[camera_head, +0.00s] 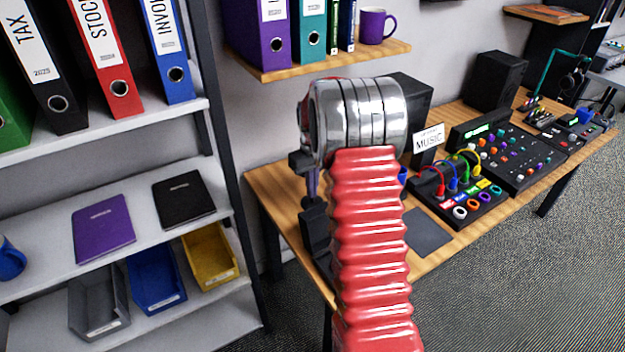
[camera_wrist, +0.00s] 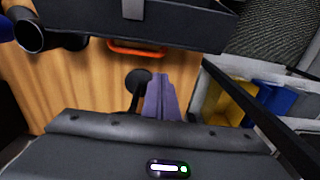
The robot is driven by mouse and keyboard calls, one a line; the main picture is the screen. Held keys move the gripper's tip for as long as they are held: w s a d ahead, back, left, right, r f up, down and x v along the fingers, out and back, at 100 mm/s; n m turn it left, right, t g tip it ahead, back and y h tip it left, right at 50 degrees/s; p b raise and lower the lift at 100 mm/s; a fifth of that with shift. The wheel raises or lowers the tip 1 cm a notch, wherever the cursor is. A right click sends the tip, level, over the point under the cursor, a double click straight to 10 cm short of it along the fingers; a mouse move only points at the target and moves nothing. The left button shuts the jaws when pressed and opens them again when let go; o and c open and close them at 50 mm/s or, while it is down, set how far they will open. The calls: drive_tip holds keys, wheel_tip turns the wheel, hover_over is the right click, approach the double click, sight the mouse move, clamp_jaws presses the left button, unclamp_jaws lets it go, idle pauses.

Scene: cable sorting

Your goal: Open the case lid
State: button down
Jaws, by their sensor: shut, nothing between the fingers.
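A dark case (camera_wrist: 185,24) lies at the top of the wrist view, with a grey latch (camera_wrist: 132,9) on its front and an orange handle (camera_wrist: 137,47) at its near edge. Only part of it shows, and I cannot tell how its lid stands. My gripper's purple fingers (camera_wrist: 160,82) are shut and empty, over the wooden desk and short of the case, apart from it in the picture. In the head view, my gripper (camera_head: 312,184) shows just left of my red arm. The arm hides much of the desk there, and I cannot make out the case clearly.
The wooden desk (camera_head: 268,190) carries a cable panel (camera_head: 465,205), a mixer (camera_head: 515,150), a MUSIC sign (camera_head: 429,138) and a speaker (camera_head: 495,80) to the right. A wall shelf (camera_head: 330,60) hangs above. A grey rack (camera_head: 150,215) with binders and bins stands left.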

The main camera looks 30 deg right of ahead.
drive_tip(key=shift+s+a, duration=0.1)
drive_tip(key=shift+s, duration=1.8)
drive_tip(key=shift+a+r, duration=0.15)
drive_tip(key=shift+a, duration=0.05)
